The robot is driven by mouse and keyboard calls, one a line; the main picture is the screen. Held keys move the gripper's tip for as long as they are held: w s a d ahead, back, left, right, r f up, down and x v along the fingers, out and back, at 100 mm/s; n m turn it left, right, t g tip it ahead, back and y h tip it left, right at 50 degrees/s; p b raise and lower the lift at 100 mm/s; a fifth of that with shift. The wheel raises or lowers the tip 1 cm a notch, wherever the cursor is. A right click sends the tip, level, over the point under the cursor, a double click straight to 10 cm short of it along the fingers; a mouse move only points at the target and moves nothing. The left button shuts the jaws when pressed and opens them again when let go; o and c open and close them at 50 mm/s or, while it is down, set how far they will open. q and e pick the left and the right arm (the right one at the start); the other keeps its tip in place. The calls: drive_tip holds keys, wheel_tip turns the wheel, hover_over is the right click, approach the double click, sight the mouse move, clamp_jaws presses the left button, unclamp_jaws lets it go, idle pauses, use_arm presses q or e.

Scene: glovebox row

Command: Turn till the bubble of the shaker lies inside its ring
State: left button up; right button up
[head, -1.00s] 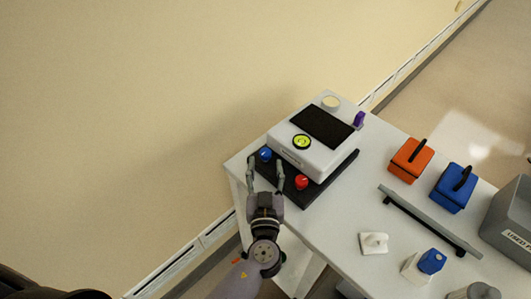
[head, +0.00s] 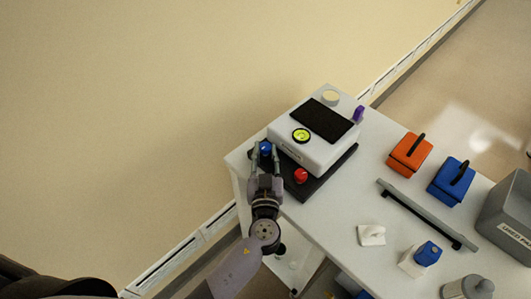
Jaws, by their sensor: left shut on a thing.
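The white shaker (head: 318,150) stands on a black base (head: 335,168) at the table's back left corner. Its round yellow-green bubble level (head: 301,135) has a dark rim; the bubble is too small to place surely against its ring. A blue knob (head: 265,147) is at the base's left corner and a red knob (head: 300,175) at its near corner. My left gripper (head: 264,151) is shut on the blue knob, its fingers on either side and partly hiding it. My right gripper is not in view.
An orange box (head: 409,156) and a blue box (head: 445,187) with handles stand right of the shaker. A grey bar (head: 425,212), a white piece (head: 371,235), a blue-capped bottle (head: 427,254) and a grey case (head: 506,222) are further right. The tabletop between is clear.

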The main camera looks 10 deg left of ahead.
use_arm(q)
clamp_jaws()
